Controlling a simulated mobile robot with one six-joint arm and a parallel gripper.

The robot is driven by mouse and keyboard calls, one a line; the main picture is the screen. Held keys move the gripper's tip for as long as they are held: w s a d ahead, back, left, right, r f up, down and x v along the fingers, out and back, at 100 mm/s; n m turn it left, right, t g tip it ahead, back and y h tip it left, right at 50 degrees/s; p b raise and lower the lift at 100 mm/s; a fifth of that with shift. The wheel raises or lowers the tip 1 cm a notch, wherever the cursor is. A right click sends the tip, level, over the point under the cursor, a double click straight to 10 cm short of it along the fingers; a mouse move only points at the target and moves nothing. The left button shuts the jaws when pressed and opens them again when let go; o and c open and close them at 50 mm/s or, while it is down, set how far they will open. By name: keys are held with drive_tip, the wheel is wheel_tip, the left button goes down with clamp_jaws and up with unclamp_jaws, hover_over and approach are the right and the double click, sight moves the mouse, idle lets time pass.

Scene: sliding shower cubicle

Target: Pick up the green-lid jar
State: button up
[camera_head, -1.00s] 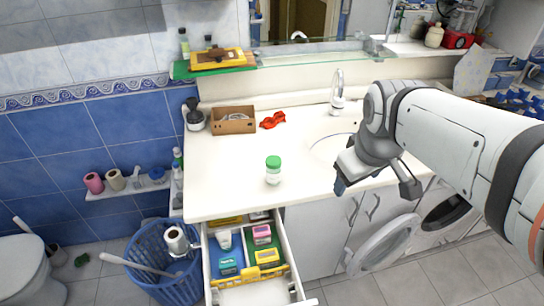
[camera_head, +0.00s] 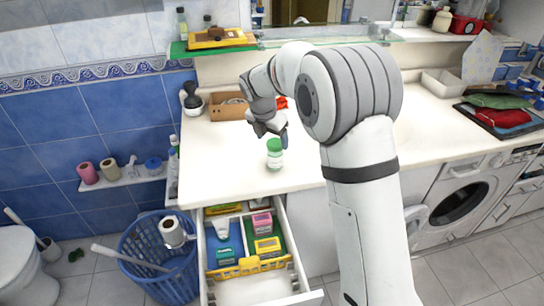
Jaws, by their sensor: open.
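The green-lid jar (camera_head: 274,154) stands upright on the white countertop (camera_head: 215,170), near its front edge. It has a clear or whitish body and a green lid. My gripper (camera_head: 271,133) is just behind and above the jar in the picture, with its jaws open and nothing seen between them. The fingertips are small and partly hard to make out. I cannot tell whether they touch the jar.
A cardboard box (camera_head: 229,107) and a partly hidden red item (camera_head: 281,103) lie behind the gripper. A dark soap dispenser (camera_head: 191,98) stands at the left. An open drawer (camera_head: 205,262) with several small boxes juts out below. A blue basket (camera_head: 158,262) stands beside it.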

sight(275, 144)
drive_tip(key=x, duration=0.3)
drive_tip(key=p+x, duration=0.1)
drive_tip(key=x, duration=0.3)
drive_tip(key=shift+w+d, duration=0.1)
drive_tip(key=shift+w, duration=0.15)
drive_tip(key=shift+c, duration=0.2)
drive_tip(key=c, duration=1.1)
